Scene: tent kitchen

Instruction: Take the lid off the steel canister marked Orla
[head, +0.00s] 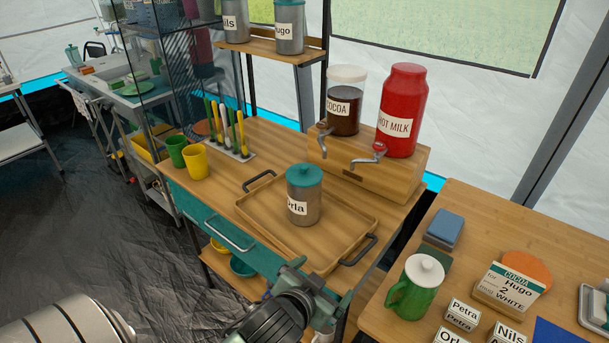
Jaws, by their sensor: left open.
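The steel canister marked Orla (310,212) stands upright on a wooden tray (262,222) with dark handles. Its teal lid (304,175) with a small knob sits on top of it. My left gripper (323,280) is open and empty, in front of and below the canister, by the tray's near right edge. It is apart from the canister and the lid. My right gripper is not in view.
A dispenser with a cocoa jar (345,100) and a red hot milk container (403,110) stands behind the tray. Cups (194,161) and a rack of spoons (236,151) are at left. Two more canisters stand on a shelf (262,46) above. A green jug (415,290) is on the right table.

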